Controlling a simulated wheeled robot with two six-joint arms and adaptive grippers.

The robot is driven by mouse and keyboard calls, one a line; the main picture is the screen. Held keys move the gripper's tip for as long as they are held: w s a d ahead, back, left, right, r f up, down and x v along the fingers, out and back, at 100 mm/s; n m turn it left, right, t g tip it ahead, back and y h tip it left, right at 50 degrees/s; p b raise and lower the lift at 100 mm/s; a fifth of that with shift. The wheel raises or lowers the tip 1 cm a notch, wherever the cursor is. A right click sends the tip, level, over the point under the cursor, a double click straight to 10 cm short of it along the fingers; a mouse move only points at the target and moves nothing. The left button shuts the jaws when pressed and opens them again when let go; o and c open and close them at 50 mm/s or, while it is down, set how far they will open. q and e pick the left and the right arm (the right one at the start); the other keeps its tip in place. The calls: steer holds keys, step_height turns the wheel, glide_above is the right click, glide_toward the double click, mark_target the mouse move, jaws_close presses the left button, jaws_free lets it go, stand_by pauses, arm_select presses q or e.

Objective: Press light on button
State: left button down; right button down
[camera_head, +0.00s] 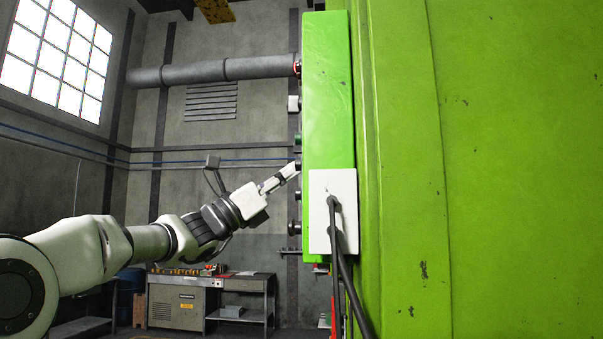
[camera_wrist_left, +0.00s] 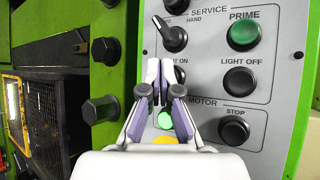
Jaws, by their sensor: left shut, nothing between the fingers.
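My left gripper (camera_wrist_left: 160,65) is shut and empty, its fingertips over the LIGHT ON button (camera_wrist_left: 180,75) on the grey control panel (camera_wrist_left: 270,85). Only a dark right part of that button shows beside the fingers, under the partly covered label; I cannot tell whether the tips touch it. In the head view the left gripper (camera_head: 294,170) reaches up and right to the button side of the green box (camera_head: 328,90), seen edge-on. The black LIGHT OFF button (camera_wrist_left: 239,80) is just right of the fingers. My right gripper is not in view.
A black selector knob (camera_wrist_left: 172,35) and green PRIME button (camera_wrist_left: 243,34) are above, the black STOP button (camera_wrist_left: 234,131) below right. A green button (camera_wrist_left: 165,119) shows between the fingers. Dark bolts (camera_wrist_left: 100,109) stick out at left. Cables (camera_head: 340,260) hang below the box.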

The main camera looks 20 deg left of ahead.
arm_select(q)
steer(key=shift+d, duration=0.25)
steer(key=shift+a, duration=0.15)
stand_by(0.5)
steer(key=shift+s+a, duration=0.1)
steer(key=shift+a, duration=0.55)
steer(key=a, duration=0.2)
steer(key=s+a, duration=0.1)
steer(key=a, duration=0.2)
steer(key=shift+s+p, duration=0.15)
steer(key=shift+p, duration=0.25)
steer(key=shift+d, duration=0.15)
steer(key=shift+f, duration=0.15)
